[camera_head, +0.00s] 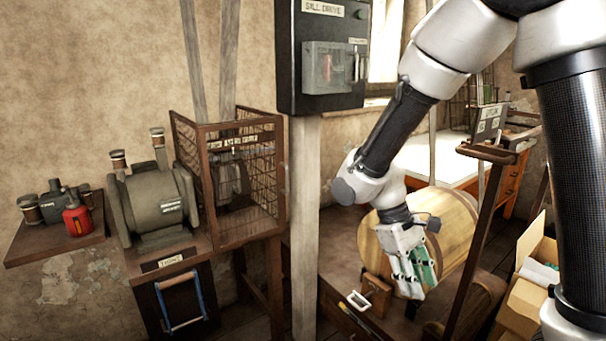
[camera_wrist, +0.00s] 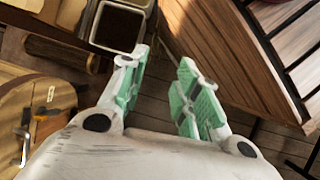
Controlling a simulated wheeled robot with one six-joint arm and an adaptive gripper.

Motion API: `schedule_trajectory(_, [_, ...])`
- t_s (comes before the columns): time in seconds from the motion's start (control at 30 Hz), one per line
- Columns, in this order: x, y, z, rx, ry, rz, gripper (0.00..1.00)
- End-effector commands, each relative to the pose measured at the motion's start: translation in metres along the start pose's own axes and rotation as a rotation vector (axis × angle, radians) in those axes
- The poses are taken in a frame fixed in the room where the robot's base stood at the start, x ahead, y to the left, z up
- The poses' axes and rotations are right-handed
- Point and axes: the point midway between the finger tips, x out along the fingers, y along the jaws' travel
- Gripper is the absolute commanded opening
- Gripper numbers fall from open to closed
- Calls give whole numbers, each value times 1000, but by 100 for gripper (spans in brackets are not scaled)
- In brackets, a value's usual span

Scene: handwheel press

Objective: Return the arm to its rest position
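My gripper (camera_head: 417,276) hangs from my bent arm in front of a wooden barrel in the head view, its fingers pointing down. In the wrist view my gripper (camera_wrist: 165,90) shows two green-padded fingers spread apart with nothing between them. Bare floor boards show between and beyond the fingers. The fingers appear clear of other things in the wrist view. In the head view, the gripper covers part of the barrel, and I cannot tell the exact gap between them.
The barrel (camera_head: 452,222) lies behind my gripper. A post (camera_head: 305,230) carries a dark switch box (camera_head: 325,25). A caged machine (camera_head: 272,180) and a motor (camera_head: 155,205) stand at left. An open cardboard box (camera_head: 525,300) is at lower right. A white-topped desk (camera_head: 455,160) stands behind.

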Motion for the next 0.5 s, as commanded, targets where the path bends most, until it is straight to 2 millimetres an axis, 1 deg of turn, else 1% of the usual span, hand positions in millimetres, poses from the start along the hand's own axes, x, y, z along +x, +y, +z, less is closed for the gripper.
schedule_trajectory(0.03, [-11,7,17,39,62,-37,32])
schedule_trajectory(0.2, [-36,23,69,183,253,-138,32])
schedule_trajectory(0.37, [-54,35,118,352,438,-195,32])
schedule_trajectory(0.5, [-66,48,159,486,592,-195,32])
